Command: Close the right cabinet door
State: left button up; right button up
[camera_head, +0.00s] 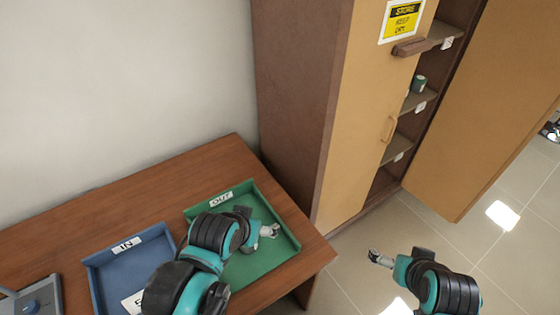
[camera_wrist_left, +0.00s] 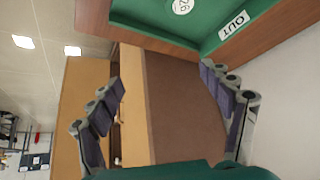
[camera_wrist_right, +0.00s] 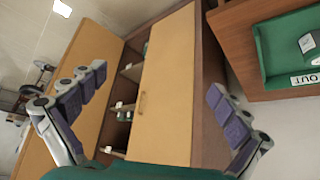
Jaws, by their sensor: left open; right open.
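The right cabinet door (camera_head: 490,110) stands swung wide open at the right of the head view, over the tiled floor. It also shows at the left of the right wrist view (camera_wrist_right: 85,75). The left cabinet door (camera_head: 372,110) is shut, with a handle and a yellow sign. Shelves show in the gap between the doors. My right gripper (camera_head: 376,257) is open and empty, in front of the cabinet and apart from both doors. My left gripper (camera_head: 271,230) is open and empty above the green OUT tray (camera_head: 292,240); its fingers show in the left wrist view (camera_wrist_left: 170,95).
The wooden table (camera_head: 95,215) at the left bears the green tray, a blue IN tray (camera_head: 97,277) and a grey device (camera_head: 40,300). The tiled floor (camera_head: 440,220) before the cabinet is clear.

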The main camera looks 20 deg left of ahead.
aim_at(505, 86)
jog(key=l+z, duration=0.35)
jog(key=i+l+z, duration=0.35)
jog(key=i+l, duration=0.2)
jog(key=l, duration=0.2)
jog(key=i+l+z, duration=0.4)
jog(key=i+l, duration=0.25)
jog(key=i+l+z, duration=0.35)
jog(key=i, duration=0.4)
jog(key=i+z, duration=0.4)
jog(key=i, duration=0.8)
jog(key=i+u, duration=0.4)
jog(key=i+l+u, duration=0.2)
jog(key=u, duration=0.2)
jog(key=i+u, duration=0.2)
jog(key=u, duration=0.25)
jog(key=i+l+u, duration=0.1)
jog(key=u, duration=0.35)
jog(key=i+l+u, duration=0.1)
jog(key=u, duration=0.4)
jog(key=i+l+u, duration=0.2)
jog(key=u, duration=0.25)
jog(key=i+l+u, duration=0.1)
jog(key=l+u, duration=0.2)
jog(key=u, duration=0.15)
jog(key=i+l+u, duration=0.2)
jog(key=u, duration=0.25)
jog(key=i+l+u, duration=0.15)
jog(key=l+u, duration=0.3)
jog(key=k+j, duration=0.1)
jog(key=j, duration=0.55)
